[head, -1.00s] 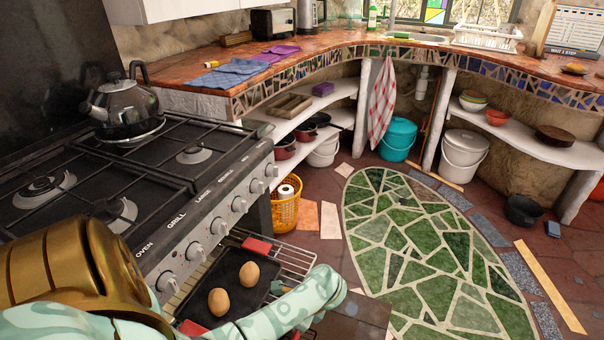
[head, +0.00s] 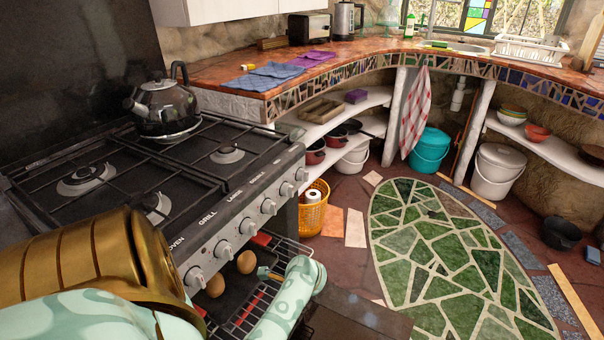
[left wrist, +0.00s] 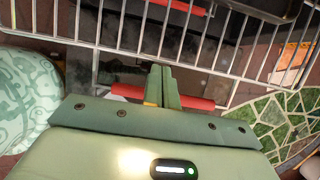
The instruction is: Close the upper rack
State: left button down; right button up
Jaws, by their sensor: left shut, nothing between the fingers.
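The upper rack (head: 289,246) is a wire oven rack, partly out below the stove's knob panel. A dark tray (head: 232,293) with red handles lies on it, holding two brown, egg-shaped items (head: 245,262). The inner part of rack and tray is hidden by the oven front. In the left wrist view the rack's wires (left wrist: 225,52) cross the top. My left gripper (left wrist: 160,72) is shut and empty, its fingertips at the rack's front wires; contact is unclear. A red bar (left wrist: 195,103) shows behind the fingers. My right gripper is not in view.
The stove (head: 190,165) carries a dark kettle (head: 165,105). An orange basket (head: 313,215) stands on the floor beside the oven. A curved counter (head: 340,62) with shelves runs behind. The green mosaic floor (head: 440,255) at right is clear.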

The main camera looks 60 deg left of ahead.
aim_at(256, 294)
pick_arm(q)
jog(key=s+a, duration=0.1)
jog(key=a, duration=0.1)
jog(key=s+a, duration=0.1)
jog(key=a, duration=0.1)
jog(key=s+a, duration=0.1)
jog(key=a, duration=0.1)
jog(key=shift+s+a, duration=0.1)
jog(key=shift+s, duration=0.05)
jog(key=shift+s+a, duration=0.25)
jog(key=shift+a, duration=0.2)
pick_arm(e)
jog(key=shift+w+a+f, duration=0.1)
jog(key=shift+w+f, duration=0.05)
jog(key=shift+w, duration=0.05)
